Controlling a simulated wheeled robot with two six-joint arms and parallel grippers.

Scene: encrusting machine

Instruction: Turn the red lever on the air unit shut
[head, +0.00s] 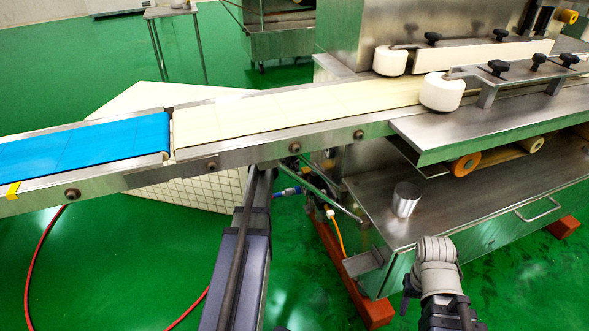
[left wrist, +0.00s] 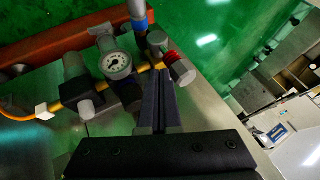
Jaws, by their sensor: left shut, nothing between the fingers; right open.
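In the left wrist view, the air unit has a round pressure gauge (left wrist: 117,65), dark bodies and yellow-orange tubing. The red lever (left wrist: 172,57) is a small red part at its right end, beside a grey cylindrical end (left wrist: 183,72). My left gripper (left wrist: 160,73) is shut and empty, its fingertips just below and left of the red part; I cannot tell whether they touch. In the head view, my left arm reaches under the conveyor, which hides the fingertips. The red lever is hidden there. My right arm shows at the lower right; its fingers cannot be made out.
The conveyor (head: 210,155) with blue and cream belts crosses above my left arm. A steel machine base (head: 480,200) carrying a metal cylinder (head: 404,199) stands at the right. A blue fitting (head: 288,191) and orange hose (head: 337,232) lie near my left arm. Green floor is open at lower left.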

